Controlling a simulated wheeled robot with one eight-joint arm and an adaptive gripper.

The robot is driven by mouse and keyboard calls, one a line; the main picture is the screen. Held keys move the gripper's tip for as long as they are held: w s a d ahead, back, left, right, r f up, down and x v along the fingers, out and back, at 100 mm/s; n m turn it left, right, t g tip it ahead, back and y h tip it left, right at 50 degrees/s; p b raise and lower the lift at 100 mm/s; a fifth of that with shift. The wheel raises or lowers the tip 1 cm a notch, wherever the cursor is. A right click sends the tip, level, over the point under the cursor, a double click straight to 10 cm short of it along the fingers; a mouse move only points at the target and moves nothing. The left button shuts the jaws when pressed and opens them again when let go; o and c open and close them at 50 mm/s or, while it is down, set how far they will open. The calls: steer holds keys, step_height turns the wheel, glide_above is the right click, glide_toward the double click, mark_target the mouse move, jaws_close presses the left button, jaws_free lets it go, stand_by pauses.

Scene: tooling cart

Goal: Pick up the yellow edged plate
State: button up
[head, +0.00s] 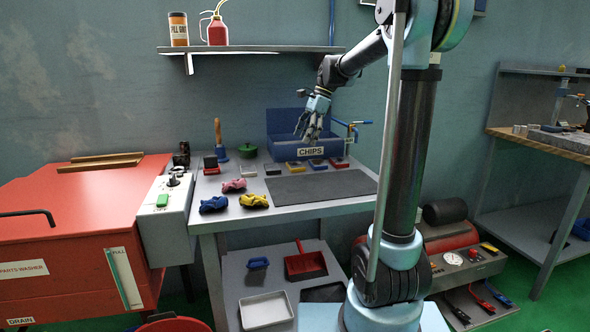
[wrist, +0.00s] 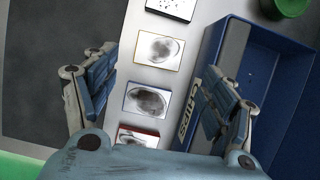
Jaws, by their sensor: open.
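The yellow edged plate (wrist: 160,47) is a small flat plate with a yellow rim and a dark, blotchy grey patch on a pale face. It lies flat on the grey bench strip; in the head view it (head: 296,166) is second from the left in the row before the blue bin. My gripper (wrist: 155,85) is open and empty, its fingers spread to either side of the row. Between them, the blue edged plate (wrist: 147,101) shows nearest the middle, with the yellow one further up the picture. In the head view my gripper (head: 311,128) hangs above the bench, in front of the bin.
The blue CHIPS bin (head: 290,146) stands close behind the row. A red edged plate (wrist: 138,138) and a dark edged plate (wrist: 171,8) lie at either end. A dark mat (head: 320,187) lies in front.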

glide_above(296, 164)
steer(key=d, duration=0.2)
steer(key=f, duration=0.4)
steer(key=shift+w+a+f, duration=0.1)
steer(key=shift+w, duration=0.15)
steer(key=f, duration=0.4)
steer(key=shift+a, duration=0.3)
steer(key=shift+s+a+f, duration=0.1)
steer(key=shift+a+f, duration=0.15)
steer(key=shift+f, duration=0.3)
steer(key=c, duration=1.3)
